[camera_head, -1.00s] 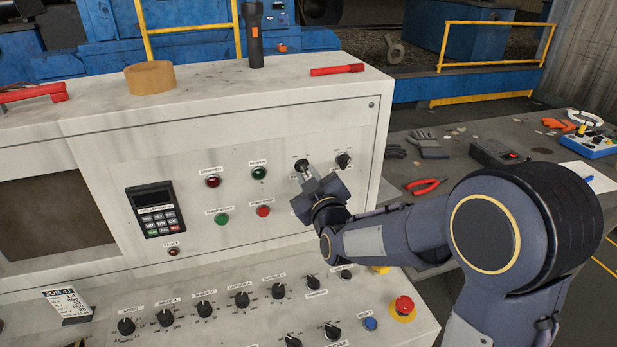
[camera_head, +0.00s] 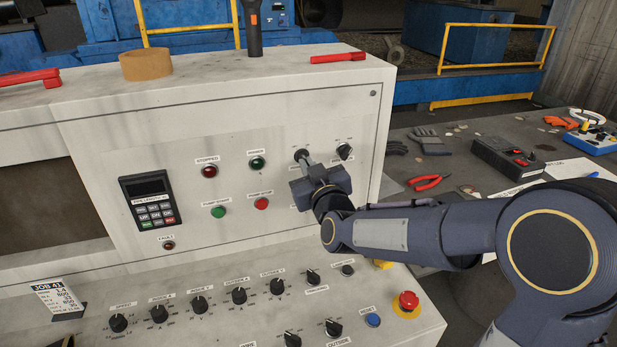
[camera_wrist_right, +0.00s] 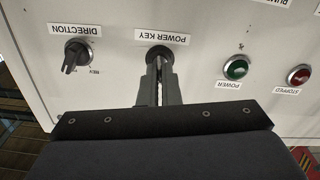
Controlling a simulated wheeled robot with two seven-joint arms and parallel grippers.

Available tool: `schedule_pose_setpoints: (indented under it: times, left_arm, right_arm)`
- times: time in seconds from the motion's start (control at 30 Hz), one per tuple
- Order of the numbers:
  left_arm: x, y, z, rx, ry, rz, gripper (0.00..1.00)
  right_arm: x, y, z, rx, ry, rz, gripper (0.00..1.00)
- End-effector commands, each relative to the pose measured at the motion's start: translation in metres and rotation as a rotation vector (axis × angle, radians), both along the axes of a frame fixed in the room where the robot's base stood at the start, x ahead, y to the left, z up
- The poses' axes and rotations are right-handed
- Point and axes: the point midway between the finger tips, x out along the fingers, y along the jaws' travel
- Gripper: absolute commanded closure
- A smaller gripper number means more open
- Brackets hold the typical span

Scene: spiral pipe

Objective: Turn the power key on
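The power key switch (camera_head: 301,155) is a dark round switch high on the right of the upright cream panel. It also shows in the right wrist view (camera_wrist_right: 159,52), under the label "POWER KEY", which appears upside down there. My right gripper (camera_head: 307,161) reaches it from the front. In the right wrist view its two fingers (camera_wrist_right: 158,76) are close together around the key at the switch, with only a narrow gap between them. The fingers hide most of the key, so its exact angle is hard to tell. My left gripper is not in view.
The direction knob (camera_head: 345,151) is close to the right of the key. The green power lamp (camera_head: 257,163) and red stopped lamp (camera_head: 209,171) are to the left. A sloped desk of knobs with a red emergency button (camera_head: 408,301) lies below my right forearm.

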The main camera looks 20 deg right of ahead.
Motion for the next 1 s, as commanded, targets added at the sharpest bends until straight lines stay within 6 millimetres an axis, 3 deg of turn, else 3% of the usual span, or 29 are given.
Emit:
schedule_pose_setpoints:
  times: [0.03, 0.4, 1.0]
  left_arm:
    - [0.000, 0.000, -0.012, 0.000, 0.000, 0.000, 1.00]
    - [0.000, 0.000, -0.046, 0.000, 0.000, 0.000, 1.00]
    - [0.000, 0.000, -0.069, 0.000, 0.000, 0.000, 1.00]
  right_arm:
    - [0.000, -0.001, -0.005, 0.047, -0.002, -0.001, 1.00]
    - [0.000, -0.001, -0.004, 0.391, 0.012, -0.001, 1.00]
    - [0.000, 0.000, -0.002, 0.710, 0.026, 0.000, 1.00]
